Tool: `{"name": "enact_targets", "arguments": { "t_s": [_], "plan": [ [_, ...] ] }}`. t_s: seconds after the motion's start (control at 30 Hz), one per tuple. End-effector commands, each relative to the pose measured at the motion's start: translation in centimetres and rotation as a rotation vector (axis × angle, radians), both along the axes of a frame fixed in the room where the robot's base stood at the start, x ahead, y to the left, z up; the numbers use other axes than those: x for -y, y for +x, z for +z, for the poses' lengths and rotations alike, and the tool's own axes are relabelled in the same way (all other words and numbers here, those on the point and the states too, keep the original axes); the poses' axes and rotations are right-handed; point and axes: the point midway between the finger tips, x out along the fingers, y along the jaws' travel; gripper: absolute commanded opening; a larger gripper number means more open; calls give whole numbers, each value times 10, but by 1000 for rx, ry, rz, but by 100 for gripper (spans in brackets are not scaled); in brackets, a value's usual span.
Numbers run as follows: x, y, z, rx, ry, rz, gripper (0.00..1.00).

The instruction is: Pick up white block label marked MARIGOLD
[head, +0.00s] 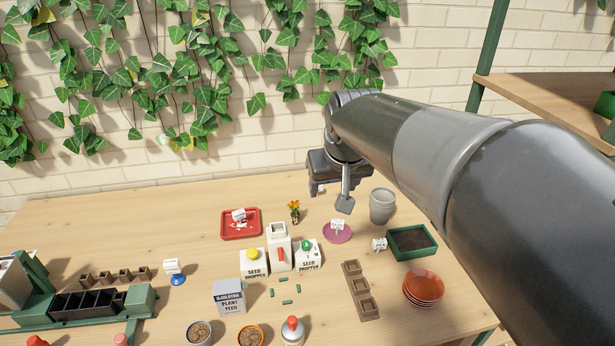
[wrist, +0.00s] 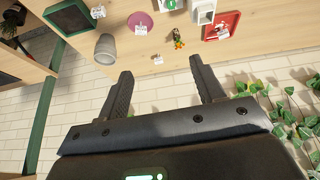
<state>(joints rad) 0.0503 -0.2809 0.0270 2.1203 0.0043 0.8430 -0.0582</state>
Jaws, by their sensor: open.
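Several small white block labels are in view, and their print is too small to read, so I cannot tell which says MARIGOLD.
A grey pot (head: 382,206) stands right of my gripper, and an orange flower (head: 294,211) left of it. White seed dropper boxes (head: 280,250) stand mid-table. The soil tray (head: 412,255) and terracotta saucers (head: 423,302) are at right. The back left table is clear.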

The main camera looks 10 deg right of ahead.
Motion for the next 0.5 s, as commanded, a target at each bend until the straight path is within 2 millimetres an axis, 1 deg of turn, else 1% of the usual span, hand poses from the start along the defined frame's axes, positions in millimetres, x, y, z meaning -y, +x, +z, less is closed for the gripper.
{"name": "enact_targets", "arguments": {
  "t_s": [0.03,0.17,0.2,0.27,0.3,0.37,0.5],
  "plan": [
    [2,19,-3,-9,-1,2,62],
    [6,65,-8,-17,-4,8,62],
    [8,79,-11,-19,-4,10,62],
    [10,100,-16,-22,-4,13,62],
    [12,114,-21,-25,-3,16,62],
    [14,135,-28,-28,-4,20,62],
    [21,182,-50,-38,-2,25,62]
  ]
}}
